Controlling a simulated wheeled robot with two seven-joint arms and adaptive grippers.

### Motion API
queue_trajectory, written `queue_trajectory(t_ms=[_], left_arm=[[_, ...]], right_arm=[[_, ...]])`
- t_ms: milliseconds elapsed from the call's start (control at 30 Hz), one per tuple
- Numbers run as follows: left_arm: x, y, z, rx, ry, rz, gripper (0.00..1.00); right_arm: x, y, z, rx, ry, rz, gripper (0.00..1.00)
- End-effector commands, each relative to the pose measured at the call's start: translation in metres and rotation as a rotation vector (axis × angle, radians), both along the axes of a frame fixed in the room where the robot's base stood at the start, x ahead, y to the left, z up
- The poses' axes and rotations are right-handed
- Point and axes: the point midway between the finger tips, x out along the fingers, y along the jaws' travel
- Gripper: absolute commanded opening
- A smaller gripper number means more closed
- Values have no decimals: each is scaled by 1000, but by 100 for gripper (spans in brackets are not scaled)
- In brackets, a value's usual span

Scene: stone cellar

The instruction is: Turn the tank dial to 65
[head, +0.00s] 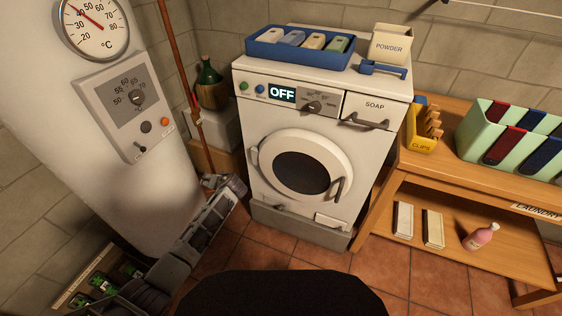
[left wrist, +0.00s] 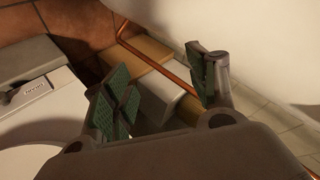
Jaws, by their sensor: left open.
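The tank (head: 70,165) is a large pale cylinder on the left of the head view. Its grey control panel (head: 118,128) carries the tank dial (head: 137,97), a small dark knob with a printed scale. The numbers from 50 up show around it, but its exact setting is too small to read. My left gripper (head: 226,184) is below and right of the panel, between tank and washer, apart from the dial. In the left wrist view its green-padded fingers (left wrist: 163,90) are spread with nothing between them; the dial is not visible there. My right gripper is not in view.
A round thermometer (head: 95,25) sits above the panel. A red-brown pipe (head: 178,60) and a green bottle (head: 208,75) stand behind the gap. The washing machine (head: 310,130) reads OFF. A wooden bench (head: 470,180) is at right. Bare tile floor (head: 225,250) lies in front.

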Motion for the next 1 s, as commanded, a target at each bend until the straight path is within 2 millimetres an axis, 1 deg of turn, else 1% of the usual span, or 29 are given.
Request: queue_trajectory(t_ms=[33, 167, 200, 267, 300, 333, 400, 467, 500, 567, 600, 667, 800, 900, 1000], left_arm=[[12, 0, 20, 17, -46, 19, 58], [31, 0, 76, 57, -155, 82, 58], [35, 0, 93, 66, -190, 101, 58], [39, 0, 119, 80, -243, 134, 58], [41, 0, 137, 88, -281, 156, 58], [42, -1, 149, 93, -308, 171, 58], [42, -1, 179, 102, -374, 212, 58], [41, -2, 204, 108, -431, 246, 58], [39, -2, 221, 112, -471, 270, 58], [34, -3, 244, 113, -530, 306, 58], [30, -4, 260, 112, -571, 331, 58], [23, -5, 282, 109, -630, 369, 58], [0, -8, 330, 91, -774, 458, 58], [-20, -10, 360, 70, -877, 522, 58], [-40, -12, 384, 43, -970, 580, 58]], right_arm=[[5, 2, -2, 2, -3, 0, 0], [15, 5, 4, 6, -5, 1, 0], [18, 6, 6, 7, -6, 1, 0], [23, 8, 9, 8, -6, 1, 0], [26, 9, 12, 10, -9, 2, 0], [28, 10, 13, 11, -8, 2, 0], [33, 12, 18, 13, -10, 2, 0], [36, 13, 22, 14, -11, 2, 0], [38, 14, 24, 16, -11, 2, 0], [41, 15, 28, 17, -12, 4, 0], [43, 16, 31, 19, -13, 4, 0], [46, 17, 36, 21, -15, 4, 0], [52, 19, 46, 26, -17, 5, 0], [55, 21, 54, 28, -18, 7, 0], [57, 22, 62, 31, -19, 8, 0]])
